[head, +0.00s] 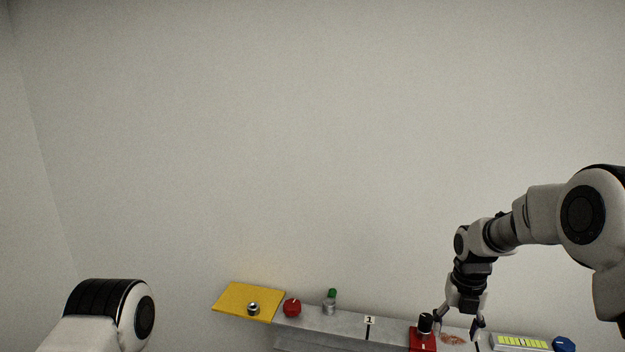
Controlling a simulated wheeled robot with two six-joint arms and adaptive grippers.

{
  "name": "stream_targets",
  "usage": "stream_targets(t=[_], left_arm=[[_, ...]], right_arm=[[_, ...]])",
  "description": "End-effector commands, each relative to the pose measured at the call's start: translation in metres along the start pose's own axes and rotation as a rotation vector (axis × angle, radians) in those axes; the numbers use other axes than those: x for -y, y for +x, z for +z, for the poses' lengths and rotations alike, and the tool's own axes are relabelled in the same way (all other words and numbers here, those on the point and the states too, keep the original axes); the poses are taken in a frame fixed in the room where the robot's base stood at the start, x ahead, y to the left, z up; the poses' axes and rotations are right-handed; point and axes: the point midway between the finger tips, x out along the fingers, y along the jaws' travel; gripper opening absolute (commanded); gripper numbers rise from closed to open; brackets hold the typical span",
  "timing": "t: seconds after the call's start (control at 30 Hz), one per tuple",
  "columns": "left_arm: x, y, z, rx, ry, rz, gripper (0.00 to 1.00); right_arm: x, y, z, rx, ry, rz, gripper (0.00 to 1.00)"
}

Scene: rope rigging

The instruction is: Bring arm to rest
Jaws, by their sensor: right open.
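My right arm comes in from the right, and its gripper (459,326) points down over the right part of a grey bench. The right gripper is open, with its fingers spread on either side of a small brown rope-like bundle (453,339) that lies below. I cannot tell whether the fingers touch anything. Of my left arm only a white and black link shows at the lower left. The left gripper is out of view.
The grey bench (345,321) carries a yellow mat (240,300) with a small metal piece (253,308), a red knob (292,308), a green-topped metal part (330,302), a number 1 tag (370,321), a red block (421,341) with a black knob (425,323), a yellow-green striped panel (522,342) and a blue knob (563,344). The wall behind is bare.

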Motion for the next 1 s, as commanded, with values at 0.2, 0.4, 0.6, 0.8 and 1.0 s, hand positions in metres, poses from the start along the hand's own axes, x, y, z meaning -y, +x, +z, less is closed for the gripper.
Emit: stream_targets(t=[0.2, 0.4, 0.6, 0.8, 1.0], left_arm=[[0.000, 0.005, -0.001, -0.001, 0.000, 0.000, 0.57], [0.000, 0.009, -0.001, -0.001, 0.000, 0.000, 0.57], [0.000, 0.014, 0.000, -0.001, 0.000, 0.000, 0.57], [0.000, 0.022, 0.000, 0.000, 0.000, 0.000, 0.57], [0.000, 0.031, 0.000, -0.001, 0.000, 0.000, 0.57]], right_arm=[[0.001, 0.039, -0.012, -0.059, -0.004, -0.018, 0.67], [0.004, 0.084, -0.042, -0.157, -0.013, -0.045, 0.67], [0.010, 0.144, -0.099, -0.294, -0.019, -0.075, 0.67], [0.020, 0.228, -0.198, -0.409, 0.190, -0.139, 0.67], [0.038, 0.294, -0.339, -0.368, 0.949, -0.296, 0.67]])
